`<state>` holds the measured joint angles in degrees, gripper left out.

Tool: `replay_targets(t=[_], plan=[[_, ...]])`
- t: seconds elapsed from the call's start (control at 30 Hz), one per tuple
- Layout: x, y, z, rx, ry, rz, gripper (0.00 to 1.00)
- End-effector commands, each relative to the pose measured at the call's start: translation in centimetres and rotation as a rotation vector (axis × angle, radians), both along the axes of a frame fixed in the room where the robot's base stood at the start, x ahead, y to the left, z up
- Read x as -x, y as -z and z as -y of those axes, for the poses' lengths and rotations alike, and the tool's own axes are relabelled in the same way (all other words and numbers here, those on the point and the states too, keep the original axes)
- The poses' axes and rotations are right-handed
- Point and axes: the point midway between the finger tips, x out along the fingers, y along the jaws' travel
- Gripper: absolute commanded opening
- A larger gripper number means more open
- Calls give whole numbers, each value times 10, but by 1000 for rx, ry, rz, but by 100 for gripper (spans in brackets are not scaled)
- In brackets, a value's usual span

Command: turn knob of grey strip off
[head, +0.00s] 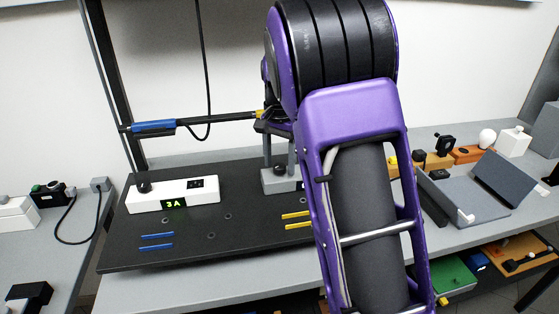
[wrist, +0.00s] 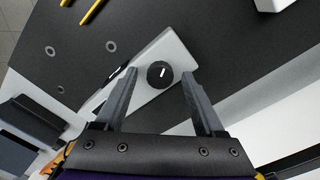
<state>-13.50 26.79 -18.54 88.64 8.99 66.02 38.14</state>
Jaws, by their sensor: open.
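The grey strip (head: 272,183) lies on the black board, partly hidden behind my arm in the head view. In the wrist view the strip (wrist: 172,55) runs diagonally, and its round black knob (wrist: 159,74) has a short white pointer line, close to upright in the picture. The knob also shows in the head view (head: 280,169). My gripper (wrist: 159,76) is open, one finger on either side of the knob, with visible gaps. In the head view my gripper (head: 280,161) points down over the knob. Most of the strip's display is hidden there.
A white strip (head: 175,202) with a black knob and a lit "3A" display lies to the left. Yellow bars (head: 297,220) and blue bars (head: 157,240) lie on the board (head: 230,250). A horizontal rod with a blue sleeve (head: 153,127) is behind. A grey tray (head: 460,190) stands right.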

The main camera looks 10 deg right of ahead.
Motion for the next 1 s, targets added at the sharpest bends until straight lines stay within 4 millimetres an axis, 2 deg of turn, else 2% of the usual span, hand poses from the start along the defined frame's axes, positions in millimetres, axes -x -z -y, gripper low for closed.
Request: replay_targets(t=[0.03, 0.07, 0.4, 0.77, 1.0], plan=[[0, 0, 0, 0, 0, 0, 66], [0, 0, 0, 0, 0, 0, 60], [0, 0, 0, 0, 0, 0, 0], [0, -1, 0, -1, -32, 1, 0], [0, -1, 0, -1, -160, 0, 0]])
